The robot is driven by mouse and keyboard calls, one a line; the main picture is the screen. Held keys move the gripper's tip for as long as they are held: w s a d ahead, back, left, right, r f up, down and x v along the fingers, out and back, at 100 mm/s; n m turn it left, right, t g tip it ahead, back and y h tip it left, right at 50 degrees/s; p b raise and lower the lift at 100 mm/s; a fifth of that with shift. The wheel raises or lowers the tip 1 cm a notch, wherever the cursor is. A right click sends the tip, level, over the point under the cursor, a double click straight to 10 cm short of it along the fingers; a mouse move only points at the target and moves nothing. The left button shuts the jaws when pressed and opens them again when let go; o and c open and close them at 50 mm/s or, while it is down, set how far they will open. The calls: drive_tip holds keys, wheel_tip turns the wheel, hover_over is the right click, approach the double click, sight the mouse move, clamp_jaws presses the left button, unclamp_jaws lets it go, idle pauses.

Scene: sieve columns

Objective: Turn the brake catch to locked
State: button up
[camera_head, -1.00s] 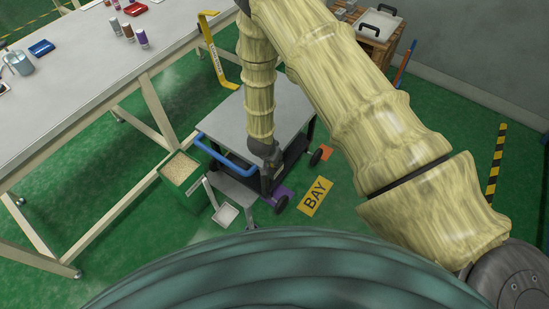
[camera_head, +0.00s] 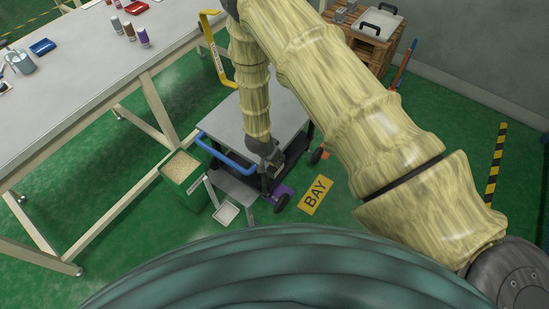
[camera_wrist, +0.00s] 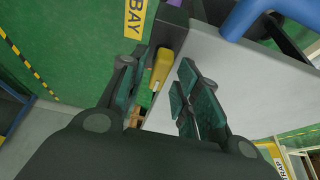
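The cart (camera_head: 222,118) has a grey top, a blue push handle (camera_head: 225,153) and dark corner posts. A yellow lever, which looks like the brake catch (camera_wrist: 161,67), sits by a dark block at the cart's edge in the wrist view. My gripper (camera_wrist: 158,86) is open, with one teal-padded finger on each side of the lever. I see gaps, so it does not look gripped; its depth between the fingers is hard to tell. In the head view my gripper (camera_head: 275,160) is at the cart's near right corner, and the catch is hidden there.
A long workbench (camera_head: 80,75) stands at the left. A green bin of grains (camera_head: 181,168) and a small white tray (camera_head: 227,212) are beside the cart. A yellow BAY sign (camera_head: 316,195) lies on the open green floor. A wooden crate (camera_head: 365,48) stands behind.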

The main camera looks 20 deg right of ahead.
drive_tip(key=shift+r, duration=0.1)
drive_tip(key=v, duration=1.1)
drive_tip(key=shift+s+r, duration=0.2)
drive_tip(key=shift+r, duration=0.15)
drive_tip(key=shift+a, duration=0.1)
idle(0.3)
drive_tip(key=s+d+f+n+g, duration=0.1)
drive_tip(key=s+d+f+n, duration=0.25)
drive_tip(key=s, duration=0.45)
drive_tip(key=s+d+f+n, duration=0.25)
drive_tip(key=s+d, duration=0.25)
drive_tip(key=s, duration=0.3)
drive_tip(key=s+f+n+g+y, duration=0.1)
drive_tip(key=s+n+y, duration=0.2)
drive_tip(key=s, duration=1.4)
drive_tip(key=shift+s+a+n+g+y, duration=0.3)
drive_tip(key=shift+a+n, duration=0.15)
drive_tip(key=shift+n, duration=0.15)
drive_tip(key=shift+f, duration=0.15)
